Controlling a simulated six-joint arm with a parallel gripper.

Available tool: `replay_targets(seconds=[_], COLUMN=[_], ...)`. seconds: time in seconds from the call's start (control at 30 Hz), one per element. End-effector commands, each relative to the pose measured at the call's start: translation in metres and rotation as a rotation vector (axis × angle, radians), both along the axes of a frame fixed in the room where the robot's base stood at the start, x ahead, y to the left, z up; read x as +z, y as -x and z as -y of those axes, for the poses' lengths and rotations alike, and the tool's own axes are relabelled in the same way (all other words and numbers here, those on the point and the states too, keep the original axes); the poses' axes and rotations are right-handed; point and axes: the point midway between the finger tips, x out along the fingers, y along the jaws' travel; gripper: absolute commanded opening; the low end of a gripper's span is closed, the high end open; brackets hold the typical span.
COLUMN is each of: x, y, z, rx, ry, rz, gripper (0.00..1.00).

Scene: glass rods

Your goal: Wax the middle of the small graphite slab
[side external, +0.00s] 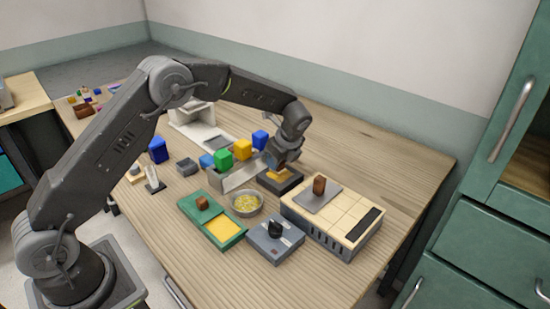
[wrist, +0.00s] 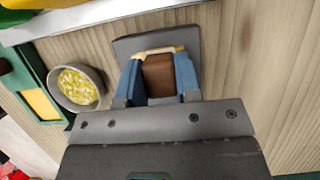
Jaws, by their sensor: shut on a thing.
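A small dark graphite-coloured slab (side external: 292,186) lies on the table right of the long grey tray. It also shows in the wrist view (wrist: 125,46), behind the fingertips. My gripper (side external: 280,167) points down over this slab. In the wrist view its two blue fingers (wrist: 158,68) are shut on a brown block (wrist: 159,80) with a tan edge. The held piece is low over the slab; I cannot tell whether it touches. The fingers hide much of the slab's middle. A bowl of yellow flakes (side external: 246,203) stands to the left and front.
A green tray (side external: 232,242) with a yellow panel and brown knob is at the front left. A grey box (side external: 268,247) with a black knob is beside it. A tiled box (side external: 352,222) carrying a grey plate and brown piece is at the right. Coloured blocks stand behind.

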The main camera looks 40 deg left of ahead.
Motion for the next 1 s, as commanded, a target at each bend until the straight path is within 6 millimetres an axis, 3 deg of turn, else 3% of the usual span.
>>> replay_targets(seconds=[0.53, 0.63, 1.0], x=[-0.001, 0.000, 0.000], y=[0.000, 0.011, 0.010], z=[0.051, 0.049, 0.014], rx=[-0.003, 0.001, 0.003], ry=[0.001, 0.000, 0.000], rz=[-0.001, -0.002, -0.001], gripper=[0.09, 0.09, 0.09])
